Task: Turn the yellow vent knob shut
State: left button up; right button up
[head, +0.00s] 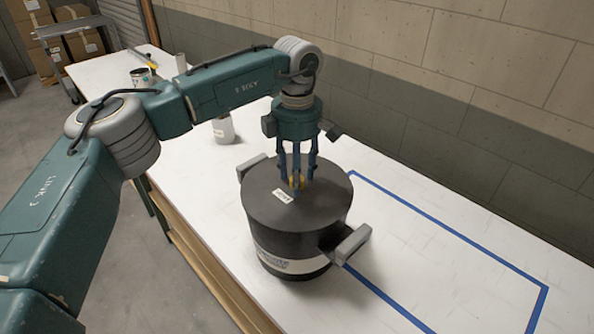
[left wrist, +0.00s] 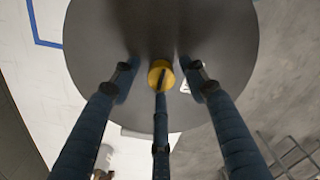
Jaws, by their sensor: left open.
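The yellow vent knob (head: 299,182) sits on the flat top of a dark grey round drum (head: 262,207). In the left wrist view the knob (left wrist: 159,72) is a small yellow disc near the middle of the lid (left wrist: 190,30). My left gripper (head: 297,183) points down over it, with its three fingers open and spread around the knob. One finger passes in front of the knob in the wrist view. I cannot tell whether any finger touches it. My right gripper is not in view.
The drum has grey side handles (head: 350,243) and stands on a white table (head: 420,215) with a blue tape outline (head: 450,228). A white container (head: 223,129) stands behind it. A block wall (head: 450,120) runs along the back. The table right of the drum is clear.

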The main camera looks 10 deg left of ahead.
pick_arm(q)
jog(key=shift+s, duration=0.1)
jog(key=shift+f, duration=0.1)
jog(key=c, duration=0.6)
grip_shut()
jog(key=shift+m+b, duration=0.3)
jog(key=shift+m, duration=0.3)
jog(key=m+b, duration=0.1)
jog(key=m, duration=0.4)
jog(key=shift+m, duration=0.4)
jog(key=m, duration=0.3)
jog(key=shift+m, duration=0.3)
jog(key=m, duration=0.2)
jog(key=shift+m, duration=2.6)
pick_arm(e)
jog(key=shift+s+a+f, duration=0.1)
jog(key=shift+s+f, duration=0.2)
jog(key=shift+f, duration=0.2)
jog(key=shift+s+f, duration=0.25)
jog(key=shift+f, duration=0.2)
